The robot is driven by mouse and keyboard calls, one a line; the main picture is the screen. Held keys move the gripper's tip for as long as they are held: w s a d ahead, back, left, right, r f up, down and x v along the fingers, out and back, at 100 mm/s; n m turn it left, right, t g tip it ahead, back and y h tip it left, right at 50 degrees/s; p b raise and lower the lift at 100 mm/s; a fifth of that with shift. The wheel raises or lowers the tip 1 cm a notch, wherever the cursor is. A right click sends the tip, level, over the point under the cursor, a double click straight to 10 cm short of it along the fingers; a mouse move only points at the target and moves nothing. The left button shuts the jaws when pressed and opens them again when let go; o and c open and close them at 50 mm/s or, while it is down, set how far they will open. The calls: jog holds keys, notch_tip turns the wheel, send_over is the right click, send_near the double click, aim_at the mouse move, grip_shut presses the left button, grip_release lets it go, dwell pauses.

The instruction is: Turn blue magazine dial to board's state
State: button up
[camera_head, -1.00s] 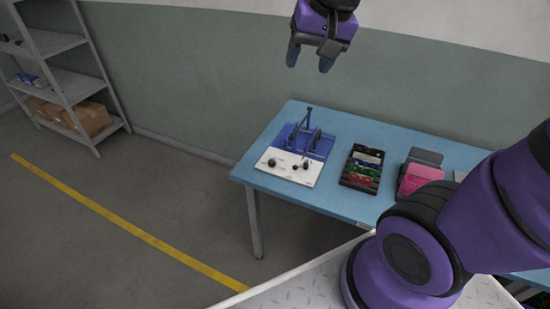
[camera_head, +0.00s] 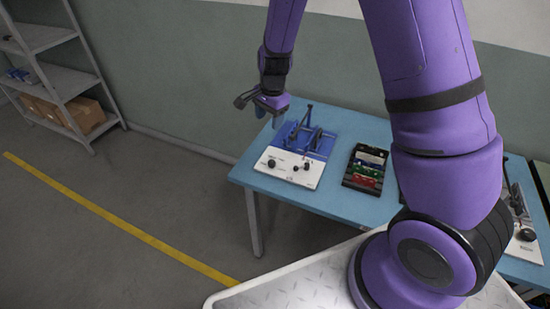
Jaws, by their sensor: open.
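The blue magazine (camera_head: 320,148) stands at the left end of the blue table. It has a white front panel (camera_head: 290,176) with a dark round dial (camera_head: 271,163) at its left and another dark control (camera_head: 306,166) at its right. Dark upright parts rise from its blue back section. My gripper (camera_head: 268,112) is open and empty, above and a little left of the blue magazine's back part, apart from it. The dial's marks are too small to read. I cannot make out a board showing a state.
A black tray (camera_head: 349,179) with red, green and blue items lies right of the blue magazine. My arm hides the table's middle. Another panel with a dark dial (camera_head: 526,234) shows at the right. Grey shelves (camera_head: 68,76) stand far left. The floor left of the table is clear.

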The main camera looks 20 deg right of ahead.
aim_at(271, 162)
jog(key=f, duration=0.7)
jog(key=w+d+f+m, duration=0.1)
jog(key=f, duration=0.6)
jog(key=w+f+m, duration=0.1)
jog(key=f, duration=0.6)
jog(key=shift+d+g+h, duration=0.15)
jog(key=shift+g+h, duration=0.15)
jog(key=shift+h, duration=0.1)
jog(key=shift+c, duration=0.3)
jog(key=c, duration=0.9)
